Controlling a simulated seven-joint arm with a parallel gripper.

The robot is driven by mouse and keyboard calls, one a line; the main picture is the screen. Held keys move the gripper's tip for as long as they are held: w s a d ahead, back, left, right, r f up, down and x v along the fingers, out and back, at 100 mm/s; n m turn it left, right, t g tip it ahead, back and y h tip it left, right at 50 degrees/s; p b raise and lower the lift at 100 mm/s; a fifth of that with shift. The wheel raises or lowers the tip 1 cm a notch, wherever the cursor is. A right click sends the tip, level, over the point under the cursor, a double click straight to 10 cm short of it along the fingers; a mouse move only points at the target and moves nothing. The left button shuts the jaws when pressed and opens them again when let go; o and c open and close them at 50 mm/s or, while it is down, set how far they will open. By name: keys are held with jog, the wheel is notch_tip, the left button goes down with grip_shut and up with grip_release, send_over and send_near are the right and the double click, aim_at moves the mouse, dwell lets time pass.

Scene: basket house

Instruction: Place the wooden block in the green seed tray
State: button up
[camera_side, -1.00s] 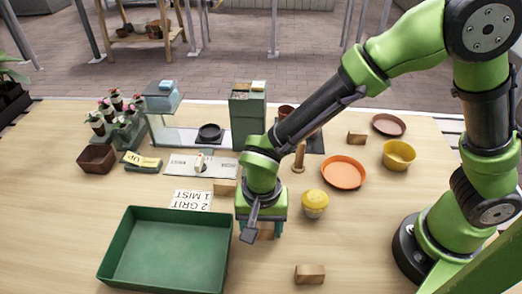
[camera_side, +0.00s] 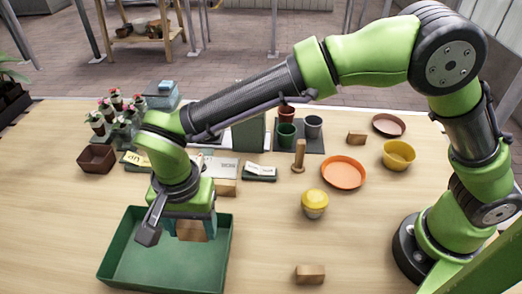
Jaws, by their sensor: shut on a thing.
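My gripper (camera_side: 191,230) is shut on a wooden block (camera_side: 193,232), pointing down over the back right part of the green seed tray (camera_side: 150,265). The block's upper part is hidden between the fingers. How high its lower edge is above the tray floor is hard to tell. The tray is wide, shallow and empty in the parts that show. My gripper and wrist hide part of its back rim. Another wooden block (camera_side: 310,274) lies on the table right of the tray, and one (camera_side: 357,138) stands farther back.
A yellow-topped pot (camera_side: 314,203), orange saucer (camera_side: 344,172), wooden peg (camera_side: 299,157) and yellow bowl (camera_side: 398,155) stand to the right. A brown square pot (camera_side: 97,158) and potted flowers (camera_side: 115,112) stand behind left. The table between tray and front block is clear.

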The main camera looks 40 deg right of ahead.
aim_at(201, 259)
jog(key=shift+w+a, duration=0.1)
jog(key=shift+a, duration=0.1)
notch_tip(201, 259, down, 9)
jog(key=shift+f, duration=0.15)
dwell(0.3)
jog(key=o, duration=0.8)
jog(key=shift+f, duration=0.15)
jog(key=shift+c, duration=0.2)
